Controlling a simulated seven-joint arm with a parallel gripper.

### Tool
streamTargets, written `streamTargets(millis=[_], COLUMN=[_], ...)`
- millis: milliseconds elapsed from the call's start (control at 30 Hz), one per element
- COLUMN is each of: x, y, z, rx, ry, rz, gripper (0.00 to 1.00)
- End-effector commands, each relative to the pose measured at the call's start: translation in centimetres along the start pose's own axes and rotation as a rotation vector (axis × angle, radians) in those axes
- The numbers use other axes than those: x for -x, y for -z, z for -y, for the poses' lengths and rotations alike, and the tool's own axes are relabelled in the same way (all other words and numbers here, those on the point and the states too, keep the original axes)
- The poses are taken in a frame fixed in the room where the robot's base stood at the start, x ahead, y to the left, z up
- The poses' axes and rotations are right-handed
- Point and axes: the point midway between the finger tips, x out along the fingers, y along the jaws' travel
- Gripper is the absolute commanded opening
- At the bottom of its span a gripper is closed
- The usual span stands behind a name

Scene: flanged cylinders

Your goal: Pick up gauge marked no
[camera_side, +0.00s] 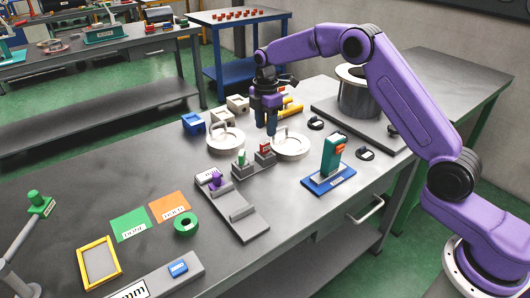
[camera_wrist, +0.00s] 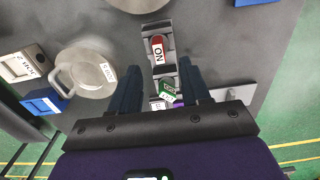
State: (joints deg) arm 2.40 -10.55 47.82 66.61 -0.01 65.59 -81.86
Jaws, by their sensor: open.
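The gauge marked NO (camera_wrist: 157,48) has a red top with a white label. It stands in a grey holder (camera_side: 244,170), and its red top (camera_side: 265,148) also shows in the side view. A green gauge (camera_wrist: 168,90) stands in the same holder, nearer my gripper in the wrist view; it is at the holder's left end in the side view (camera_side: 241,158). My gripper (camera_side: 271,131) points down, open and empty. In the wrist view its two fingers (camera_wrist: 160,80) are apart on either side of the holder's line, with the red gauge beyond the fingertips.
Pale round flanged discs with handles (camera_side: 225,138) and (camera_side: 290,144) flank the holder. A purple-topped piece (camera_side: 215,180) sits on a grey rail in front. A green and blue stand (camera_side: 330,160) is to the right. Blue (camera_side: 193,123) and beige blocks lie behind.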

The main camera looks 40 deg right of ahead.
Motion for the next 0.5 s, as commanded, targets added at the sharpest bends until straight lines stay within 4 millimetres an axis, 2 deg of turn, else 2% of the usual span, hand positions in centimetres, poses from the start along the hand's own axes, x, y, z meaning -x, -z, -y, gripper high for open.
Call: streamTargets(millis=[100, 367, 500], x=[-1.6, -3.2, -5.3], y=[0.0, 0.0, 0.1], z=[0.0, 0.0, -0.1], rx=[0.000, 0.000, 0.000], ry=[0.003, 0.002, 0.003], rz=[0.000, 0.000, 0.000], gripper=[0.47, 0.47, 0.47])
